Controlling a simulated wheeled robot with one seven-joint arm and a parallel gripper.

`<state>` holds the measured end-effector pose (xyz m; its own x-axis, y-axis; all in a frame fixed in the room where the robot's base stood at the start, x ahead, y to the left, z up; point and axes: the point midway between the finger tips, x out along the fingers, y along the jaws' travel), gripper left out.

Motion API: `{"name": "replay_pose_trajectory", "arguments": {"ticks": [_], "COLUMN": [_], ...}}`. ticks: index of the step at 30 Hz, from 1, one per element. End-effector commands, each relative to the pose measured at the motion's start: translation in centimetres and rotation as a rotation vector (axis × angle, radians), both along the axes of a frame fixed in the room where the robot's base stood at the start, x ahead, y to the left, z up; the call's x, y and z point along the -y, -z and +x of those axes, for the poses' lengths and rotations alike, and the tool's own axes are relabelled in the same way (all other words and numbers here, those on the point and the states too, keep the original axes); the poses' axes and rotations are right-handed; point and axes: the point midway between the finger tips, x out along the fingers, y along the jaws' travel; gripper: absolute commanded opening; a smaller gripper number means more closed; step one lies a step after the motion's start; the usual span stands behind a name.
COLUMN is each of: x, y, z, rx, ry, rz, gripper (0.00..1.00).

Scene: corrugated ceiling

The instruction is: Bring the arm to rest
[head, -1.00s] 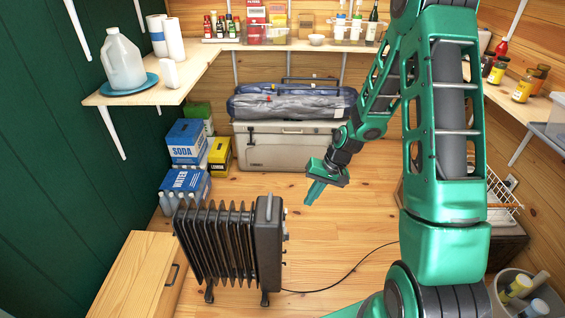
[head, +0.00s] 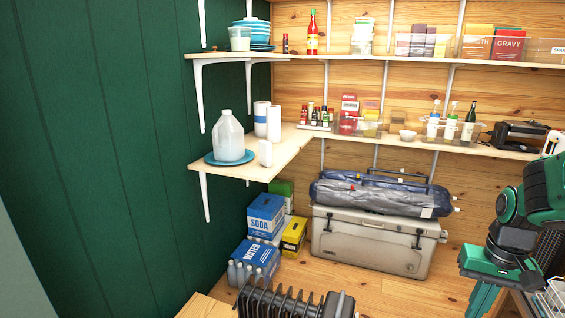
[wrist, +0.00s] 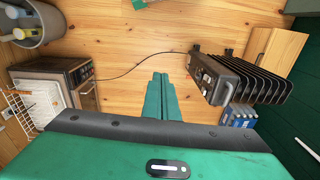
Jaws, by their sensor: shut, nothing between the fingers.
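My gripper (wrist: 160,97) points down over the bare wooden floor in the wrist view, its two green fingers together with nothing between them. In the head view my green arm is at the right edge, folded, and the gripper (head: 484,298) is partly cut off by the bottom of the picture. The gripper is apart from everything around it.
A black oil radiator (wrist: 250,82) stands beside the gripper, with a cable on the floor. A brown boxy appliance (wrist: 48,85) and a bucket (wrist: 38,25) are opposite. A cooler (head: 370,240) sits under the shelf (head: 245,170). Floor between is clear.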

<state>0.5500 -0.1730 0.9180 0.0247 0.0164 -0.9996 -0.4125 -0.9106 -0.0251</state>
Motion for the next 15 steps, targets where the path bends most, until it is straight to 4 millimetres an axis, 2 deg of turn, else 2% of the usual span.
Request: {"name": "replay_pose_trajectory", "arguments": {"ticks": [3,9,15], "x": [0.3,0.4,0.1], "y": [-2.2,-4.5,-5.4], "z": [-3.5,-9.2,-12.5], "rx": [-0.003,-0.019,-0.029], "ry": [0.033,0.089,0.123], "rz": [-0.017,-0.02,-0.008], "gripper": [0.0,0.0,0.0]}}
